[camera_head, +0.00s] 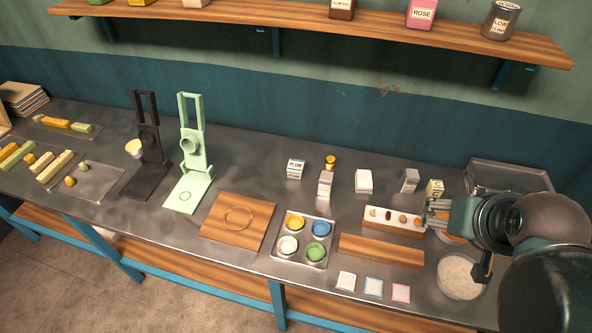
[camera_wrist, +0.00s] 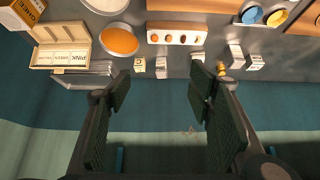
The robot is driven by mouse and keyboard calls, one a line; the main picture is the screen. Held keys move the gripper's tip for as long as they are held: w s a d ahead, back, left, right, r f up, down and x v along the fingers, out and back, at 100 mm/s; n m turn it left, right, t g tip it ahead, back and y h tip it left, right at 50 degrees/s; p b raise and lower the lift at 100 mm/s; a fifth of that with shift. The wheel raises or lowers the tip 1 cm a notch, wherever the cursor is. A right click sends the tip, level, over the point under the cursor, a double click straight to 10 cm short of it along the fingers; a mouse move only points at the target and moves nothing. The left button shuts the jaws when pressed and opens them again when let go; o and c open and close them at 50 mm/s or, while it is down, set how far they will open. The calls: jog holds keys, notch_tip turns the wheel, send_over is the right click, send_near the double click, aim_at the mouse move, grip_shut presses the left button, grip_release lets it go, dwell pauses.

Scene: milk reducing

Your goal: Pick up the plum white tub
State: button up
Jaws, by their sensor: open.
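The plum white tub (camera_head: 295,168) stands on the metal counter toward the back, with PLUM lettered on its front. In the wrist view a white tub with dark lettering (camera_wrist: 255,62) at the right appears to be the same tub; its label is too small to read there. My gripper (camera_head: 433,216) is at the right of the head view, well to the right of the tub and near the row of small round items. In the wrist view my gripper (camera_wrist: 159,82) has its two fingers wide apart with nothing between them.
A small yellow jar (camera_head: 330,162) and a white carton (camera_head: 325,184) stand close to the tub's right. More white cartons (camera_head: 363,181) stand farther right. A holder of round items (camera_head: 394,220) lies near my gripper. A paint tray (camera_head: 303,239) sits in front, and a shelf (camera_head: 300,22) runs above.

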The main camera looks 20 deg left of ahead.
jog(key=w+a+r+n+g, duration=0.25)
jog(key=w+a+n, duration=0.25)
jog(key=w+a, duration=0.5)
jog(key=n+g+p, duration=0.2)
jog(key=n+g, duration=0.3)
jog(key=n, duration=0.8)
send_over(296, 164)
jog(key=shift+t, duration=0.25)
jog(key=f, duration=2.2)
jog(key=shift+w+d+f, duration=0.1)
jog(key=shift+d+f, duration=0.15)
jog(key=shift+d, duration=0.1)
jog(key=shift+a+f+n, duration=0.3)
jog(key=shift+a+f, duration=0.1)
jog(key=shift+f, duration=0.1)
